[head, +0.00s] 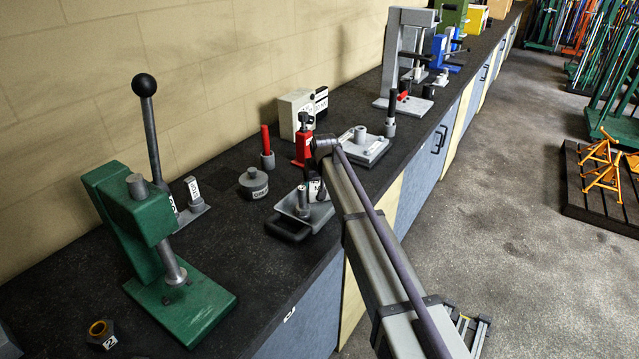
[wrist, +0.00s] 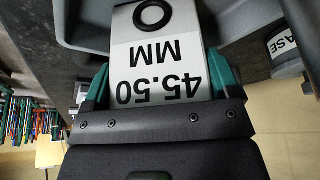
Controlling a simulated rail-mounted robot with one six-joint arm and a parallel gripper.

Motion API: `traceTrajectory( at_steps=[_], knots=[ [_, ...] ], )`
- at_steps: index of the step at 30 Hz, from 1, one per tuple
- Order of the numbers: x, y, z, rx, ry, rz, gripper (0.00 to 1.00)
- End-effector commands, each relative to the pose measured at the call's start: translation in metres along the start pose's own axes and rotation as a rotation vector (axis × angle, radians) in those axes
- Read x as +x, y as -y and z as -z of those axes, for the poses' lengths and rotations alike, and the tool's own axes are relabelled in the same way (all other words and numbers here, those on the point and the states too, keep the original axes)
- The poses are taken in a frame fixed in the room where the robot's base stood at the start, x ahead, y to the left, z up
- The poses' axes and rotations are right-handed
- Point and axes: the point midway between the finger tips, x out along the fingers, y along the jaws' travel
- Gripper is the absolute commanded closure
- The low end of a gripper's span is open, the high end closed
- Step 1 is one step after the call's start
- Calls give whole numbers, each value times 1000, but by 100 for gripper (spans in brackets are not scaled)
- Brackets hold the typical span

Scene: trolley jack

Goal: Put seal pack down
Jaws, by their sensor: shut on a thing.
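The seal pack (wrist: 150,60) is a flat white and grey packet marked "45.50 MM" with a black ring printed on it. It fills the upper middle of the wrist view, its text upside down. My gripper (wrist: 160,78) is shut on it, with a teal finger at each side edge.
A grease tin (head: 253,182) stands left of the tray; it also shows in the wrist view (wrist: 283,45). A red jack part (head: 303,142) and a grey block with a collar (head: 360,147) stand behind. A green press (head: 140,225) is at left. The bench front between press and tray is clear.

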Motion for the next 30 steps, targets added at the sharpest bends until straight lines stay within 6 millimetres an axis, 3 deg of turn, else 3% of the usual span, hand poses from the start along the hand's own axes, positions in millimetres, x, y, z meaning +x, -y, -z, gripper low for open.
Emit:
traceTrajectory(
  at_steps=[1,2,7,17,30],
  knots=[
    [3,0,-1,0,0,0,45],
    [2,0,-1,0,0,0,16],
    [2,0,-1,0,0,0,0],
    [-8,0,2,0,0,0,0],
    [-115,0,4,0,0,0,0]
  ],
)
